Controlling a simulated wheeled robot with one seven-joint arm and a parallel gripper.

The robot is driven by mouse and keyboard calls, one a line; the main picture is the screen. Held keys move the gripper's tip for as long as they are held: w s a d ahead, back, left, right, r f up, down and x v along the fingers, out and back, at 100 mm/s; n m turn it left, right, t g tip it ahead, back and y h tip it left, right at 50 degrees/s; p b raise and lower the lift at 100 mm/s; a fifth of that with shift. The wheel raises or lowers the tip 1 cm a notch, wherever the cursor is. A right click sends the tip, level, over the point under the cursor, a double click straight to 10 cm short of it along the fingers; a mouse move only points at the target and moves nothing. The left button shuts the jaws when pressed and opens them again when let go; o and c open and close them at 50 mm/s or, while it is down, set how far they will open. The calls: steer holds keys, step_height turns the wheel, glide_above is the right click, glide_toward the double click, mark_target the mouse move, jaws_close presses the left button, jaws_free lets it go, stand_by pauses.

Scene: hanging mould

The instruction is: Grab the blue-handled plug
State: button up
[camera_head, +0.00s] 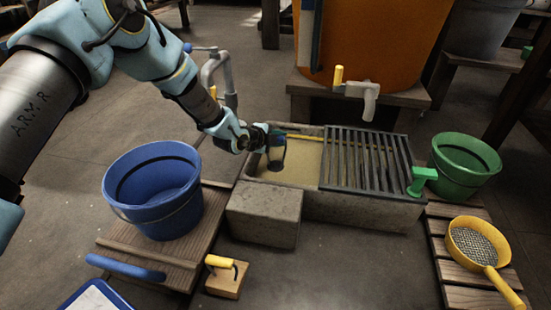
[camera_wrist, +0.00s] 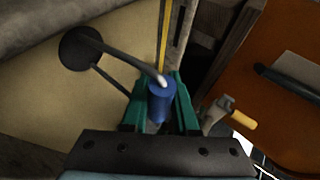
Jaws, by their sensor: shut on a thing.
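The plug shows in the wrist view as a blue handle (camera_wrist: 161,103), a dark bent rod and a black round disc (camera_wrist: 80,48). My gripper (camera_wrist: 161,92) has its green fingers shut on the blue handle. The disc sticks out beyond the fingers to the upper left. In the head view, my gripper (camera_head: 277,138) is over the left, open part of the stone trough (camera_head: 262,213). The plug's dark end (camera_head: 276,166) shows below it, against the sandy-coloured content. I cannot tell whether it touches that content. The handle is mostly hidden there.
An orange barrel with a tap (camera_head: 360,90) stands behind. A blue bucket (camera_head: 155,205) is left; a green bucket (camera_head: 465,170) and yellow sieve (camera_head: 478,250) are right.

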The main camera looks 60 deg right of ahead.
jaws_close()
stand_by(0.6)
stand_by(0.3)
